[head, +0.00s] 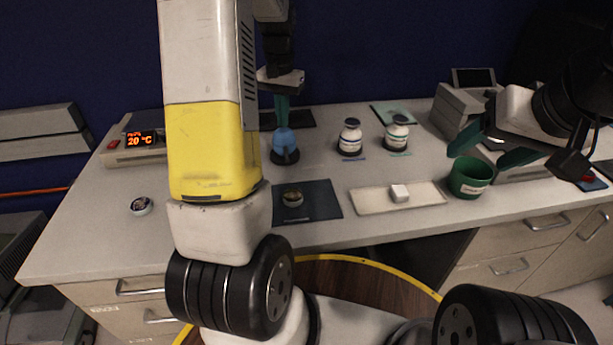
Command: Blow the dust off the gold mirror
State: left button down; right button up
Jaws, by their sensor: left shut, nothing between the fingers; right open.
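The mirror (293,197) looks like a small round gold-rimmed disc. It lies on a dark mat (322,199) near the front of the bench. A blue bulb blower (285,142) stands upright in a dark round base behind the mat. My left gripper (282,122) points down right at the top of the blower, with its teal fingers together. I cannot tell whether they touch it. My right gripper (494,150) is open and empty above the right of the bench, near the green cup. Dust on the mirror is too small to see.
Two white jars with dark lids (350,138) (397,134) stand at the back. A white tray (370,201) holds a small white block (399,193). A green cup (470,178) stands to its right. A heater display (140,139) and a small round item (141,205) are at left.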

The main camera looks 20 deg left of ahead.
aim_at(283, 130)
pick_arm(q)
jog(key=shift+f, duration=1.6)
jog(key=shift+r, duration=1.7)
jog(key=shift+f, duration=0.1)
jog(key=shift+f, duration=1.55)
jog(key=shift+r, duration=1.65)
